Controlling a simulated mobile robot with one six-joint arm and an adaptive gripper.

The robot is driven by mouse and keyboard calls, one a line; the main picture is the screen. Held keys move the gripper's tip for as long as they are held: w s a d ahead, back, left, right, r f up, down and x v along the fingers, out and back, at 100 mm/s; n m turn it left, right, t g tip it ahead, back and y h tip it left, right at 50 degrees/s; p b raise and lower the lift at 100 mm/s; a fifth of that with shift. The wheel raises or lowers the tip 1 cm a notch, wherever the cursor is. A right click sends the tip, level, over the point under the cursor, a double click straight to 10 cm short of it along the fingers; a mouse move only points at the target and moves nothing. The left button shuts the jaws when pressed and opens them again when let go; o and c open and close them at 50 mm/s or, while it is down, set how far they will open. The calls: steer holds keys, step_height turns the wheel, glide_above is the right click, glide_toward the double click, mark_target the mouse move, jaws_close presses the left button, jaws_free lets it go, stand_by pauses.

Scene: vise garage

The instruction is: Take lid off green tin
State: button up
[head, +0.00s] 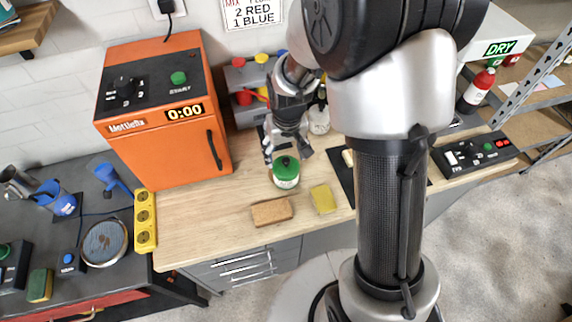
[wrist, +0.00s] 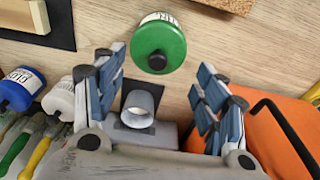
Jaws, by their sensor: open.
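The green tin is a white can with a green lid (head: 286,163) and a dark knob on top. It stands upright on the wooden workbench, and the lid sits on the can (head: 286,183). In the wrist view the green lid (wrist: 158,43) shows at the top centre, beyond the fingertips. My gripper (head: 289,149) is open and empty, just above and behind the tin in the head view. In the wrist view its two fingers (wrist: 162,72) stand wide apart, with nothing between them.
An orange oven (head: 165,105) stands left of the tin. A tan block (head: 271,211) and a yellow sponge (head: 323,198) lie in front. White (wrist: 60,99) and blue-capped (wrist: 22,88) bottles stand near the gripper's left finger.

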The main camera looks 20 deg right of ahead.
mark_target(287, 161)
steer(key=f, duration=0.2)
steer(key=f+b, duration=0.1)
steer(key=f, duration=0.1)
steer(key=shift+w+d+f, duration=0.15)
steer(key=shift+d+f, duration=0.05)
steer(key=shift+f, duration=0.1)
steer(key=shift+r, duration=0.1)
steer(key=shift+c, duration=0.6)
steer(key=c, duration=1.1)
